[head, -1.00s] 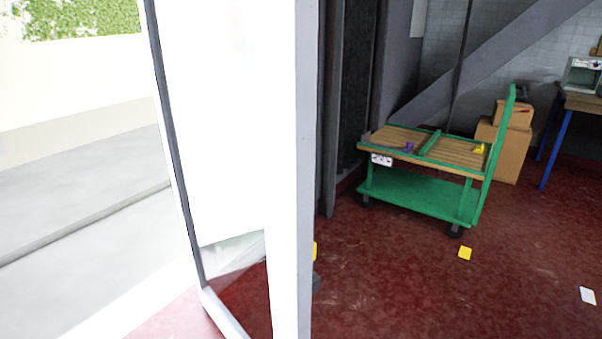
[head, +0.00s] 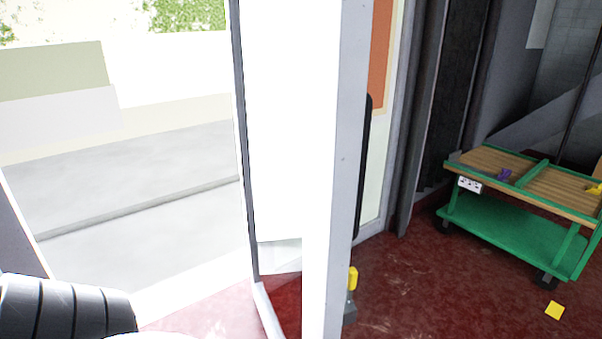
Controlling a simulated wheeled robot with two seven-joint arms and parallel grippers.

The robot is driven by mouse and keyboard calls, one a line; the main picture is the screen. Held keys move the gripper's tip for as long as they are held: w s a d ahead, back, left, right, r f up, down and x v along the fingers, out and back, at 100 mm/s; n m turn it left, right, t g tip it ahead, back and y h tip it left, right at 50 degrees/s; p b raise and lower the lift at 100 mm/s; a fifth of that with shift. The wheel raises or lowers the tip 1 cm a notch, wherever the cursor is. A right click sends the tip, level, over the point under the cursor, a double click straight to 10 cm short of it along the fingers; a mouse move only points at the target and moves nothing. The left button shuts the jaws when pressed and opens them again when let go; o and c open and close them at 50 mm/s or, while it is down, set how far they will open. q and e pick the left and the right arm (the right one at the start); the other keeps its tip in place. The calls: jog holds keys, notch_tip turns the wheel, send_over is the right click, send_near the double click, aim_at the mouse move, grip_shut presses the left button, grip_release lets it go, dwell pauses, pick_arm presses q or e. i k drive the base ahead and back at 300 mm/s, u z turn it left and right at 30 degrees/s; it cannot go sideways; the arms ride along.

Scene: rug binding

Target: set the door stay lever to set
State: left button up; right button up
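A yellow piece (head: 352,279) on a small grey bracket (head: 349,310) shows low beside the door edge, near the floor. It looks like the door stay lever, but its setting cannot be read at this size. The open door (head: 287,120) stands nearly edge-on in the middle of the head view, with a glazed panel and a pale grey edge post (head: 334,160). A dark upright handle (head: 362,165) shows just behind that post. Neither of my grippers is in view.
A green cart with a wooden top (head: 505,232) stands at right on the red floor (head: 420,290). A yellow card (head: 554,310) lies in front of it. Bright outdoor paving (head: 130,200) shows at left through the doorway. The floor between door and cart is clear.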

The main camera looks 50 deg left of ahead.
aim_at(352, 277)
jog(key=i, duration=0.8)
jog(key=z, duration=0.55)
jog(key=i, duration=0.9)
jog(key=u, duration=3.3)
jog(key=k, duration=0.15)
jog(key=u, duration=0.25)
